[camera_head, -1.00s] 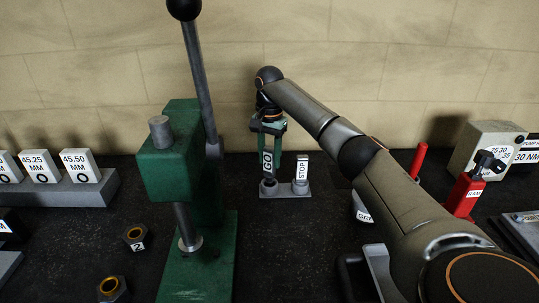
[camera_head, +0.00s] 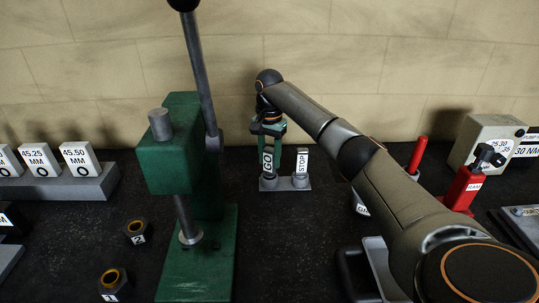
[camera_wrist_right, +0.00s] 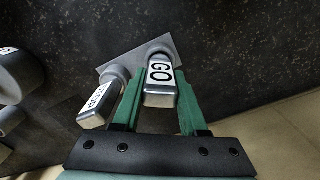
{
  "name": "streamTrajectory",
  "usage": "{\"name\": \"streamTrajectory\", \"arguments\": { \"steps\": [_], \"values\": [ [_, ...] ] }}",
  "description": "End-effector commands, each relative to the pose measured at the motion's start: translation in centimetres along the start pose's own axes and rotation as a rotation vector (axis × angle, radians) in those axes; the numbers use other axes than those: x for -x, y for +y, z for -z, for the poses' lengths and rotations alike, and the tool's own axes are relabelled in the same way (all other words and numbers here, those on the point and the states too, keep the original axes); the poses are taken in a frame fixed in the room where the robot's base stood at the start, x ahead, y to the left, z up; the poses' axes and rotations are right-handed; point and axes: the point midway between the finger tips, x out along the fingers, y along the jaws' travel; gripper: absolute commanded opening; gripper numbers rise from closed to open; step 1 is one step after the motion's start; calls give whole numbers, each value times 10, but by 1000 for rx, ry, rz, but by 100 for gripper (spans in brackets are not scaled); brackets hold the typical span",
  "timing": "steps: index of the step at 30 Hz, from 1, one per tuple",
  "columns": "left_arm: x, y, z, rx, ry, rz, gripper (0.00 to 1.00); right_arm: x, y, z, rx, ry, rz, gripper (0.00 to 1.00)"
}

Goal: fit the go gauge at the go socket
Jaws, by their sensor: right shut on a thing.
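The GO gauge (camera_head: 267,160) is a silver block with a white GO label. It stands upright at the left end of a small grey plate (camera_head: 285,187) near the back wall. My right gripper (camera_wrist_right: 162,88) is shut on the GO gauge, with a green finger on each side of it. The gauge's lower end meets the plate where the go socket is. The socket itself is hidden, and I cannot tell whether the gauge is fully seated. My left gripper is out of view.
A green press (camera_head: 180,150) with a tall lever stands to the left. Two nuts (camera_head: 136,232) (camera_head: 113,281) lie by its base. Labelled blocks (camera_head: 79,158) stand on a grey stand at far left. Red tools (camera_head: 465,189) and a beige gauge box (camera_head: 487,142) stand right.

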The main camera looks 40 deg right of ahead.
Motion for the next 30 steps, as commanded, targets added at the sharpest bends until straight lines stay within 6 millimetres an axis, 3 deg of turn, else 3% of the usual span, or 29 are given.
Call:
{"name": "streamTrajectory", "arguments": {
  "steps": [5, 6, 14, 23, 26, 30],
  "values": [
    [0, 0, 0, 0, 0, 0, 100, -4, 0, 0, 0, 0, 2, 0],
    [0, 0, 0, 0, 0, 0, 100, -3, 0, 0, 0, 0, 2, 47],
    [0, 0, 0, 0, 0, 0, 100, -4, 0, 0, 0, 0, 1, 76],
    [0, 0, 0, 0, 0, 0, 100, -2, 0, 0, 0, 0, 0, 77],
    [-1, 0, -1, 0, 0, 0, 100, 6, -1, 0, 1, 0, 3, 77],
    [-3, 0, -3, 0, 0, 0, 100, 31, -2, 0, 1, 1, 6, 77]
  ]
}}
